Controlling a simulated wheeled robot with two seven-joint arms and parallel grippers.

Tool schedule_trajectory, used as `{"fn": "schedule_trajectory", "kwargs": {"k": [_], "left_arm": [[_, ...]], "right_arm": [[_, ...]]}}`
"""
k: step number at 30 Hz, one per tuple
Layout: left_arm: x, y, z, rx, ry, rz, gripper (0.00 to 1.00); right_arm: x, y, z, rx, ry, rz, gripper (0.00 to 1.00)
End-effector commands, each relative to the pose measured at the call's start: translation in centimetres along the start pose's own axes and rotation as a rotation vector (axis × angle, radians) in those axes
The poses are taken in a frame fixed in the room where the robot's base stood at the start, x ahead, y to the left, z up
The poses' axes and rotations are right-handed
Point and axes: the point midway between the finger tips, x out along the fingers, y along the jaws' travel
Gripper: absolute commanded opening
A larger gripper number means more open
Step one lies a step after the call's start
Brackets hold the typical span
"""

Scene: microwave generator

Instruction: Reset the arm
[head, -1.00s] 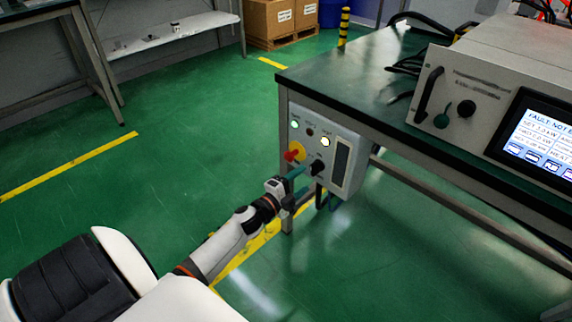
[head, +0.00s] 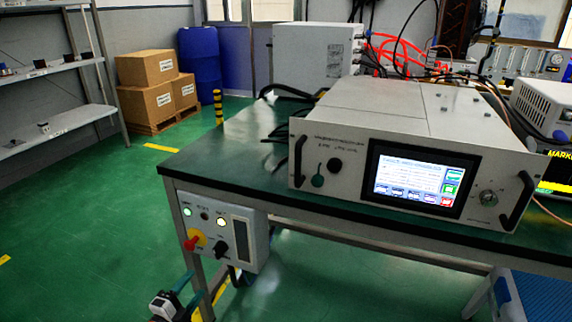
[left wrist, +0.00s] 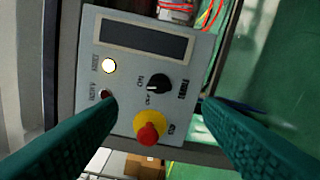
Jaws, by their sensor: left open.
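My left gripper (head: 188,290) is at the bottom of the head view, below and left of the control box (head: 256,235) under the table corner. In the left wrist view its two teal fingers (left wrist: 158,108) are spread wide with nothing between them but the view of the box. The box carries a red emergency button on a yellow base (left wrist: 148,130) and a black rotary knob (left wrist: 159,83) marked on and off. A lamp (left wrist: 109,65) glows pale yellow. The fingers look apart from the panel. My right gripper is in neither view.
The table (head: 225,148) carries a generator (head: 335,190) with a lit screen (head: 420,185). A blue slatted stool-like object (head: 535,298) stands lower right. Boxes (head: 150,100), a blue drum (head: 199,62) and a striped post (head: 218,107) stand behind. Green floor at left is open.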

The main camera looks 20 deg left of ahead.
Motion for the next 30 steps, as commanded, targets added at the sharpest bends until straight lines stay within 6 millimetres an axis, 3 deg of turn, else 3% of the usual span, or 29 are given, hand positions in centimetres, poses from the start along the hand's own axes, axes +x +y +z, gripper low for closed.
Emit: {"fn": "schedule_trajectory", "kwargs": {"k": [5,11,18,30], "left_arm": [[-0.1,0.2,0.7,-0.059,0.043,-0.005,0.6],[-1.6,0.0,4.1,-0.362,0.239,-0.071,0.6],[-6.3,-1.8,10.5,-0.785,0.483,-0.279,0.6],[-12.8,-2.7,18.0,-1.088,0.661,-0.565,0.6]], "right_arm": [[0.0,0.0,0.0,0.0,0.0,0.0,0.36],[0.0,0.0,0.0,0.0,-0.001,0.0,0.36],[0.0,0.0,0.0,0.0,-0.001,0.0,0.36],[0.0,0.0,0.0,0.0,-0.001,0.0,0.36]]}}
